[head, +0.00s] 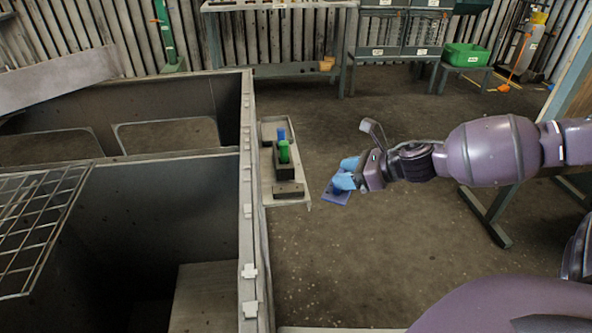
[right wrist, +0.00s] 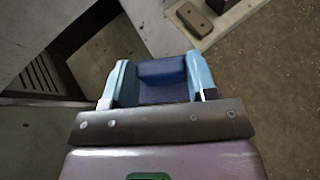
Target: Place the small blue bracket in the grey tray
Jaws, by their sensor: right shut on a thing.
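My right gripper (head: 347,174) has light blue fingertips and is shut on the small blue bracket (head: 336,198), held over open floor. In the right wrist view the dark blue bracket (right wrist: 162,82) sits between the two fingers (right wrist: 160,85). Part of it is hidden by the fingers. A pale grey tray (head: 267,162) is fixed or set beside the housing wall, a little left of my right gripper. The bracket is apart from it. The tray's corner also shows at the top of the right wrist view (right wrist: 213,38). My left gripper is out of view.
The tray holds a green part (head: 284,151), a blue part (head: 281,134) and a dark block (head: 288,190). The large open grey housing (head: 247,180) has a raised wall left of the tray. A green bin (head: 466,55) stands far back. Floor around my right gripper is clear.

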